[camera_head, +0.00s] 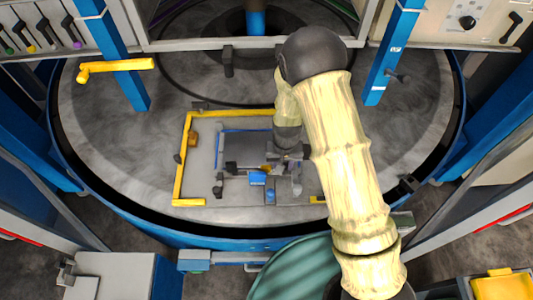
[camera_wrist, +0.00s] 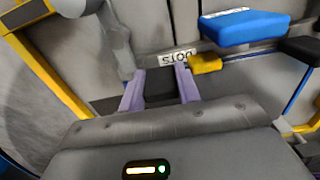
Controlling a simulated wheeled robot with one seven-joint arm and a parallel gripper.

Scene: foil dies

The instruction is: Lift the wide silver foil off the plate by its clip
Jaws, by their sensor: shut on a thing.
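My gripper (camera_wrist: 160,76) has its two lilac fingers closed on a small dark block (camera_wrist: 160,90), which looks like the foil's clip. In the head view my gripper (camera_head: 281,163) is low over the right part of the plate (camera_head: 204,155), partly hidden by my arm. A wide grey sheet (camera_head: 240,148) with a blue edge lies within the plate's yellow corner frame (camera_head: 182,150); it looks like the silver foil. A white label reading "DOTS" (camera_wrist: 177,56) is just beyond the fingers. I cannot tell whether the foil touches the plate.
A blue block (camera_wrist: 243,27) and a yellow block (camera_wrist: 205,63) are close to the right finger. The blue block also shows in the head view (camera_head: 257,178). Blue posts (camera_head: 122,60) (camera_head: 392,50) stand on both sides. The round grey table (camera_head: 110,130) is bare at left.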

